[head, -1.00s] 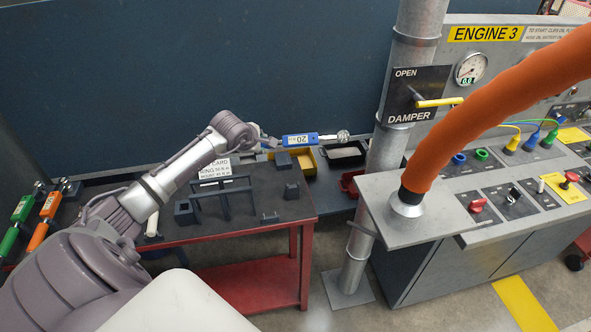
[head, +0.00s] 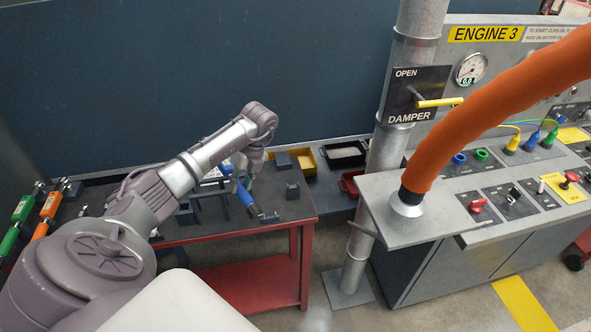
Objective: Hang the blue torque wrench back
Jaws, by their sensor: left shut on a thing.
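The blue torque wrench (head: 246,197) is held by my left gripper (head: 246,176) above the dark top of the red-framed bench. The wrench slants, with its metal head toward the front right, close to the small dark blocks. My left gripper is shut on it, and its fingers are partly hidden by the wrist and the wrench. A green wrench (head: 22,208) and an orange wrench (head: 49,206) rest side by side at the far left. My right gripper is not in view.
The bench (head: 285,213) carries dark stands and blocks. A yellow bin (head: 306,162), a black tray (head: 345,154) and a red bin (head: 350,182) lie behind it. A grey pipe (head: 362,230) and the Engine 3 console (head: 440,265) stand to the right, with an orange hose (head: 470,120).

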